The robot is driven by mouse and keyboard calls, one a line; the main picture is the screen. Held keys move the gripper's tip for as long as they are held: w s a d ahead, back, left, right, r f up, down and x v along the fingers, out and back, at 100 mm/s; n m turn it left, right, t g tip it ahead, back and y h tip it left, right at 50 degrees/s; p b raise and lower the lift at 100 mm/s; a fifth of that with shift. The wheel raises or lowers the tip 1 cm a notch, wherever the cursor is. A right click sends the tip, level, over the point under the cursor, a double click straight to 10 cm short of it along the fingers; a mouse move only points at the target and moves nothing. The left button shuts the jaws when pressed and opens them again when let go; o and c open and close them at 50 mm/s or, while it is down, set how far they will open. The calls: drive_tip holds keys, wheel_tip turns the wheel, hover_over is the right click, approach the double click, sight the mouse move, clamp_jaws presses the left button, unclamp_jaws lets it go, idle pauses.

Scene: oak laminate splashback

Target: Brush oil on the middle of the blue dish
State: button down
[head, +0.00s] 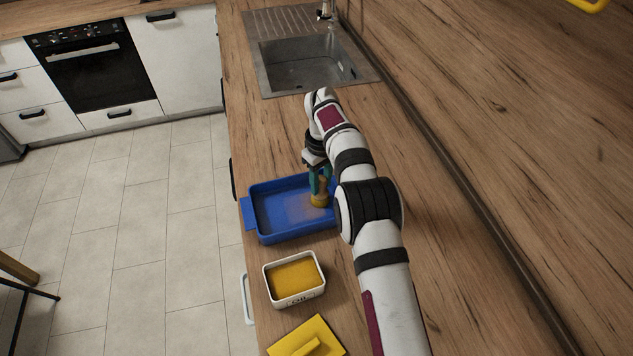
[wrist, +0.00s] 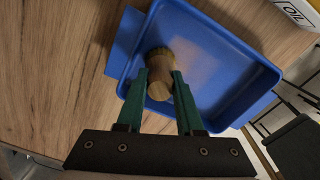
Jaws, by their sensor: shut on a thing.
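The blue dish (head: 262,221) sits on the wooden counter, with a handle tab at its left end. A paler, brownish smear shows on the middle of its floor. My gripper (head: 320,184) is over the right part of the dish and shut on a brush (head: 320,200) with a light wooden body. In the wrist view, the brush (wrist: 159,68) stands between the green fingertips of my gripper (wrist: 160,82), near one end of the dish (wrist: 228,55). Its bristles are mostly hidden, and I cannot tell whether they touch the floor. A white oil tub (head: 294,297) holds yellow-brown oil.
A yellow board or lid with a raised handle (head: 310,338) lies nearer than the oil tub. The steel sink (head: 305,65) is at the far end. The wooden splashback (head: 500,130) runs along the right. Bare counter (head: 265,140) lies between dish and sink.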

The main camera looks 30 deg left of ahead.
drive_tip(key=shift+s+a, duration=0.7)
drive_tip(key=shift+s, duration=0.1)
drive_tip(key=shift+s+a, duration=0.75)
drive_tip(key=shift+s, duration=0.05)
drive_tip(key=shift+s+a, duration=0.7)
drive_tip(key=shift+s, duration=0.1)
drive_tip(key=shift+s+a, duration=0.7)
drive_tip(key=shift+s, duration=0.15)
